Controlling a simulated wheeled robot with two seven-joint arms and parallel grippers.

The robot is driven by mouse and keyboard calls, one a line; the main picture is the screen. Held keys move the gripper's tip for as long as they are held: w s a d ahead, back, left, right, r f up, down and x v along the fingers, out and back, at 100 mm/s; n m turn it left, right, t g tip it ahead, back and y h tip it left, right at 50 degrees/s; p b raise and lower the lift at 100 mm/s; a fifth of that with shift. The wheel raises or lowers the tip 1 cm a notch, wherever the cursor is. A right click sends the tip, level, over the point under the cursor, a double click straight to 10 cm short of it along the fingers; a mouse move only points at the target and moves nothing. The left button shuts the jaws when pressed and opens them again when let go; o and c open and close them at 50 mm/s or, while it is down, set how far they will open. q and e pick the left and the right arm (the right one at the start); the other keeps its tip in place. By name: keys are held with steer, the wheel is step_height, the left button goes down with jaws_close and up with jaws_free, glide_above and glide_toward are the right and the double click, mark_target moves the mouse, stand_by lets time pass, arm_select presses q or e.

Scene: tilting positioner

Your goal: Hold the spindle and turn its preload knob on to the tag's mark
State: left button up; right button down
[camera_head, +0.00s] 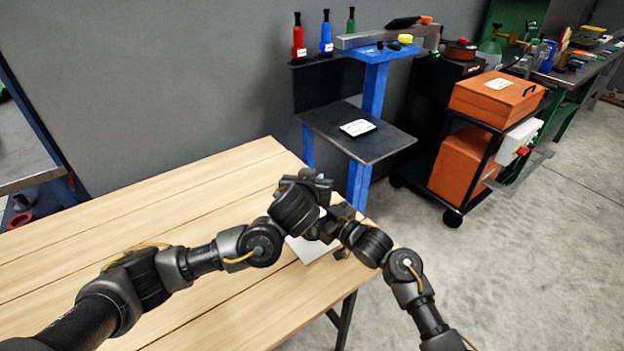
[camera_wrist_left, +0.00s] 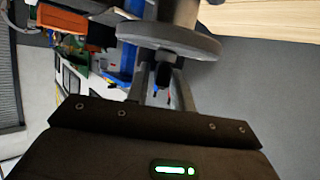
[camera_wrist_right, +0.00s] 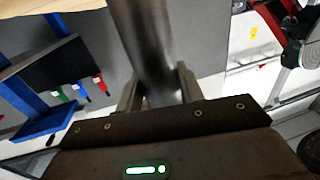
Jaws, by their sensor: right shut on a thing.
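The spindle is a grey metal cylinder (camera_wrist_right: 150,50) in the right wrist view, where it stands between my right gripper's fingers (camera_wrist_right: 160,92). My right gripper is shut on it. In the left wrist view the wide grey disc (camera_wrist_left: 170,40), which looks like the preload knob, sits around a grey shaft (camera_wrist_left: 186,12). My left gripper (camera_wrist_left: 160,88) has its fingers apart at the disc's near side, with a small dark part (camera_wrist_left: 163,74) between them. Contact with the disc is unclear. In the head view both grippers meet above the table and mostly hide the spindle. I cannot make out the tag's mark.
A pale plate (camera_head: 312,247) lies under the grippers near the right edge of the wooden table (camera_head: 150,240). Beyond it stands a blue stand with a dark shelf (camera_head: 360,142) and several bottles. A cart with orange boxes (camera_head: 497,95) is at right. The table's left part is clear.

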arm_select(q)
jaws_close()
